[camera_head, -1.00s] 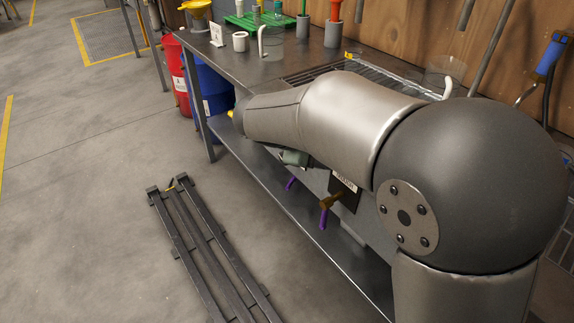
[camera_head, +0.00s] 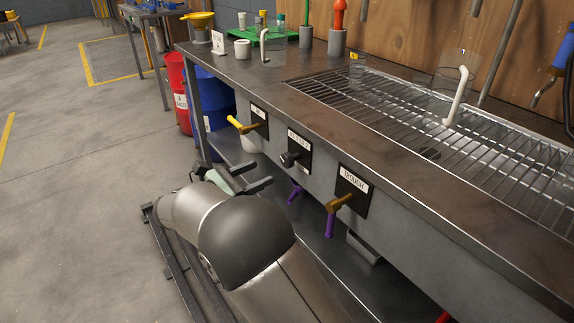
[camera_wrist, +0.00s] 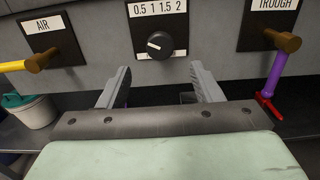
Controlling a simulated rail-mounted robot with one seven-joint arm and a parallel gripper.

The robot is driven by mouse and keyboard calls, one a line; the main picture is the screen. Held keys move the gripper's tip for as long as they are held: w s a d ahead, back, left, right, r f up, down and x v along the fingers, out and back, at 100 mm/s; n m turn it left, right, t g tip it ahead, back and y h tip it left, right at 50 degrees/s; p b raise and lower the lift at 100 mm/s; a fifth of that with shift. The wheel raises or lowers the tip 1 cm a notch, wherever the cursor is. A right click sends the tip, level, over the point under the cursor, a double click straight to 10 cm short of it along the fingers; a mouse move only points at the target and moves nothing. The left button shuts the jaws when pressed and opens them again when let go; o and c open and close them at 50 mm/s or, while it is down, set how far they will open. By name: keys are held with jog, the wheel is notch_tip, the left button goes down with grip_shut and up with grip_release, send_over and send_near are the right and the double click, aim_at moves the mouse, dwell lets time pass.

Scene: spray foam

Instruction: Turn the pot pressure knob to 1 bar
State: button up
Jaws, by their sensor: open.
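The black pressure knob (camera_head: 290,158) is on the bench's front panel, between the yellow AIR handle (camera_head: 240,125) and the TROUGH handle (camera_head: 340,202). My gripper (camera_wrist: 160,82) is open and empty. Its two fingers point toward the panel, one each side of the knob's line, apart from it. In the head view my gripper (camera_head: 253,175) is left of and below the knob.
The TROUGH lever has a brown pivot and purple grip. Another purple handle (camera_head: 296,192) hangs below the knob. A lower shelf (camera_head: 330,245) runs under the panel. The benchtop holds a metal grate (camera_head: 440,110). Blue (camera_head: 213,95) and red barrels stand at left.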

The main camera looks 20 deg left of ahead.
aim_at(284, 163)
jog(key=b+x, duration=0.1)
jog(key=x, duration=0.9)
jog(key=shift+b, duration=0.4)
jog(key=shift+c, duration=0.2)
jog(key=shift+s, duration=0.1)
jog(key=c, duration=0.9)
